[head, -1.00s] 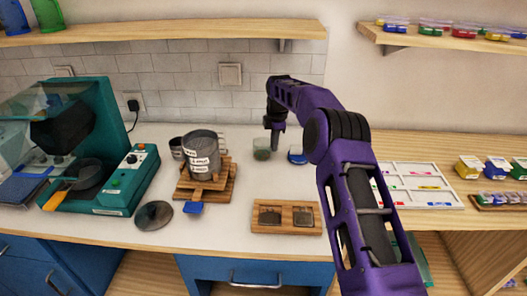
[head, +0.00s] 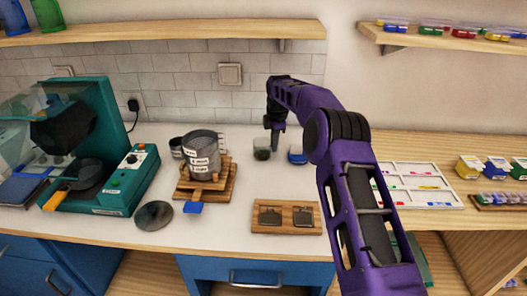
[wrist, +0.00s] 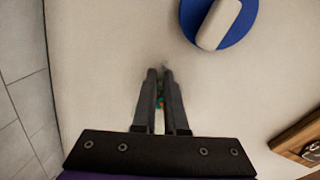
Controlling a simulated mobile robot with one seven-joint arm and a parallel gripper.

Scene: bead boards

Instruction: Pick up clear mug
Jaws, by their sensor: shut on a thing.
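The clear mug (head: 261,150) stands on the white counter near the back wall and has a dark greenish look in the head view. My gripper (head: 275,149) points down at the mug's right side. In the wrist view my gripper (wrist: 158,72) has its two fingers close together, with small coloured specks between them. It is shut on the clear mug, whose see-through outline can hardly be made out there. I cannot tell exactly which part of the mug is between the fingers.
A blue round item (head: 297,155) with a white top lies close to the right of my gripper. A labelled grey pot (head: 202,160) stands on a wooden stand to the left. A wooden tray (head: 286,228) lies in front. A teal machine (head: 105,165) stands far left.

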